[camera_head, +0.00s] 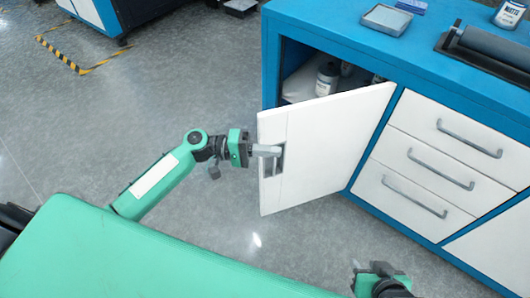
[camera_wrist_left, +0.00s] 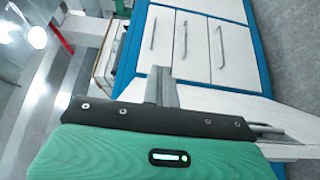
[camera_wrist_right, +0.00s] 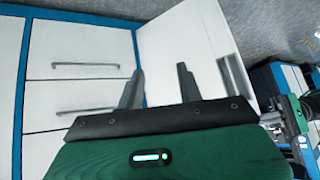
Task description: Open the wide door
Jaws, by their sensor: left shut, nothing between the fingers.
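The wide white door (camera_head: 325,140) of the blue cabinet stands partly open, swung outward from its right side. Its grey handle (camera_head: 272,168) is near the free left edge. My left gripper (camera_head: 270,151) is shut and empty, with its fingertips at the door's free edge by the handle; whether they touch is unclear. In the left wrist view the shut fingers (camera_wrist_left: 161,85) point at the cabinet, with the door (camera_wrist_left: 215,101) at the right. My right gripper (camera_wrist_right: 158,84) is open and empty. The right wrist view shows the door (camera_wrist_right: 180,40) beyond its fingers.
The blue cabinet (camera_head: 400,62) has several white drawers (camera_head: 437,142) right of the door. White bottles (camera_head: 327,78) stand inside the opening. A grey tray (camera_head: 387,19) and a dark roller (camera_head: 492,46) lie on top. The grey floor (camera_head: 130,120) left of the door is clear.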

